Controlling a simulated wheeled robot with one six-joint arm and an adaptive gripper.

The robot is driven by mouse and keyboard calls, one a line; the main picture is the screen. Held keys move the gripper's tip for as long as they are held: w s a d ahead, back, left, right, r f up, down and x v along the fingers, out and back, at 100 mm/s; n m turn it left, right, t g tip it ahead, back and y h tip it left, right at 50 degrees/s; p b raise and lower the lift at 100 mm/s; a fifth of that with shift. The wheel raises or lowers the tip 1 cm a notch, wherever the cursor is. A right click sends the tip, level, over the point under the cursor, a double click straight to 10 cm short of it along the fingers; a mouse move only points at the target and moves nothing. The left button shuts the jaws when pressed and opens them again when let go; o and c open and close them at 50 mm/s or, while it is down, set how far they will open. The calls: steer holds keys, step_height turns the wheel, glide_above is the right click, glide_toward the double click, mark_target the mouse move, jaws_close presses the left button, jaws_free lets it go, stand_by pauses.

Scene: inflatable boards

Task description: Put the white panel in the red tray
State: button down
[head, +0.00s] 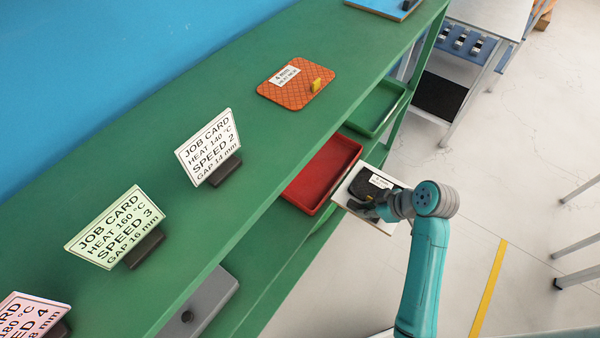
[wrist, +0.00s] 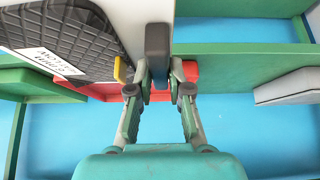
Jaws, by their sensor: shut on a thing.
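The white panel (head: 388,226) is off the shelf, beside the right edge of the red tray (head: 322,175). It carries a black ridged pad (head: 372,182) with a white label. My gripper (head: 374,208) is shut on the panel. In the wrist view my gripper (wrist: 158,75) closes on a dark grey upright block (wrist: 157,42) at the edge of the white panel (wrist: 150,10). The pad and a yellow tab fill the left of that view. Parts of the red tray (wrist: 105,92) show behind. The red tray looks empty in the head view.
The green shelf unit (head: 150,180) carries job cards (head: 208,148) and an orange pad (head: 296,84) on top. A green tray (head: 376,107) sits beyond the red one on the lower level. A grey box (head: 200,305) is at lower left.

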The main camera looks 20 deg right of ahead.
steer(key=w+a, duration=0.4)
steer(key=w, duration=0.2)
steer(key=w+a, duration=0.5)
steer(key=w, duration=0.1)
steer(key=w+a, duration=0.4)
steer(key=w, duration=0.3)
steer(key=shift+a, duration=0.15)
steer(key=shift+f, duration=1.7)
steer(key=c, duration=1.1)
jaws_free()
steer(key=shift+s, duration=0.1)
steer(key=v, duration=1.2)
